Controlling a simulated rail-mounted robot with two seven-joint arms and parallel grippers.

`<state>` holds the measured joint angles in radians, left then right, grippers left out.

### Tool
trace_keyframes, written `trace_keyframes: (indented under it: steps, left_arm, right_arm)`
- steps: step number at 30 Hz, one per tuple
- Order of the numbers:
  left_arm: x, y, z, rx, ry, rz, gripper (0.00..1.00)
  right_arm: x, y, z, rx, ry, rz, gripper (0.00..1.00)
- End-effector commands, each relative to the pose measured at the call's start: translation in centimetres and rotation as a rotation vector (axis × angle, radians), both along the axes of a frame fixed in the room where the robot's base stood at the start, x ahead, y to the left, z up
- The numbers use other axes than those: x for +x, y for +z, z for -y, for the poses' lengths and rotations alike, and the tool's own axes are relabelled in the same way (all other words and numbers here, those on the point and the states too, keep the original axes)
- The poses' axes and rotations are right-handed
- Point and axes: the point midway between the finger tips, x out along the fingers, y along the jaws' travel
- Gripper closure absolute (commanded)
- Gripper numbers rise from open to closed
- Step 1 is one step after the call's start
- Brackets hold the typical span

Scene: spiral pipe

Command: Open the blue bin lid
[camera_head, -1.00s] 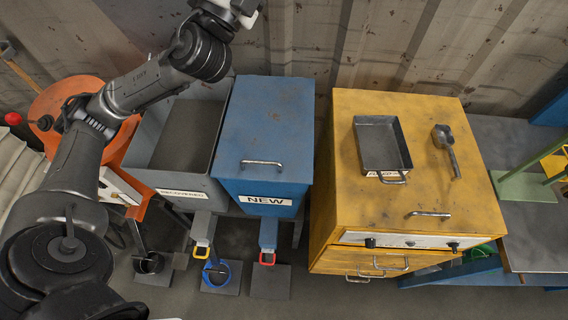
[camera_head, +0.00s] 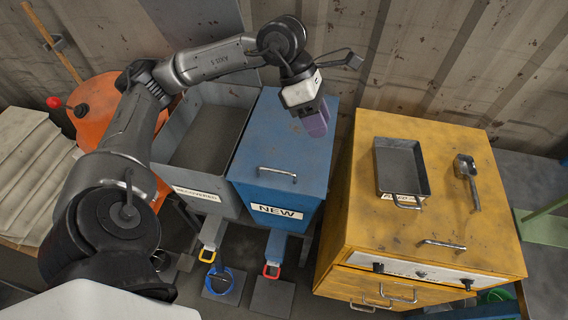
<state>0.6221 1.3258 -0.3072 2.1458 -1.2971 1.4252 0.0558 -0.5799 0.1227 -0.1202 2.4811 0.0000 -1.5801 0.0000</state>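The blue bin (camera_head: 285,197) carries a "NEW" label on its front. Its flat blue lid (camera_head: 272,140) lies closed on top, with a metal bar handle (camera_head: 277,172) near the front edge. My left arm comes in from the left and arches over the bins. My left gripper (camera_head: 317,124) hangs above the right side of the lid, behind and to the right of the handle, and appears apart from it. Its fingers point down, and I cannot tell if they are open or shut. My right gripper is not in view.
An open grey bin labelled "RECOVERED" (camera_head: 162,164) stands left of the blue bin. A yellow cabinet (camera_head: 447,212) stands to the right, with a metal tray (camera_head: 382,170) and a scoop (camera_head: 467,180) on top. A corrugated wall is close behind.

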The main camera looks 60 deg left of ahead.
Motion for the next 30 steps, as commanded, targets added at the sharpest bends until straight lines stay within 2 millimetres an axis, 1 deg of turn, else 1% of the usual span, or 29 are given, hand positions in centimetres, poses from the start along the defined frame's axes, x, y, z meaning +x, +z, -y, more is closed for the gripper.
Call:
trace_keyframes:
  steps: [1, 3, 6, 9, 12, 17, 20, 30]
  left_arm:
    - [-0.8, -0.7, -1.0, 0.076, -0.011, -0.052, 0.63]
    - [-1.9, -1.5, -2.3, 0.169, -0.027, -0.121, 0.63]
    - [-3.3, -2.1, -3.9, 0.272, -0.044, -0.208, 0.63]
    - [-4.4, -2.3, -4.9, 0.337, -0.061, -0.274, 0.63]
    - [-5.1, -2.5, -5.5, 0.376, -0.071, -0.315, 0.63]
    - [-5.7, -3.5, -5.8, 0.398, -0.076, -0.342, 0.63]
    - [-5.8, -4.9, -5.5, 0.398, -0.073, -0.343, 0.63]
    - [-6.6, -11.1, -4.6, 0.395, -0.075, -0.343, 0.63]
  right_arm:
    - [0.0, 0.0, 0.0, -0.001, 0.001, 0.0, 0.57]
    - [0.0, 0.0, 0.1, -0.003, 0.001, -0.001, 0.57]
    - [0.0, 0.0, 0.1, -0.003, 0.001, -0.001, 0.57]
    - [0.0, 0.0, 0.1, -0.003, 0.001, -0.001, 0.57]
    - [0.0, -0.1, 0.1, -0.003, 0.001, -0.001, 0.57]
    - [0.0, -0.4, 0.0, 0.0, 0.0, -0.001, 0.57]
    - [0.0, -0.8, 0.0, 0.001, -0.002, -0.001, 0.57]
    - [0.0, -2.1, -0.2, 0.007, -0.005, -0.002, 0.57]
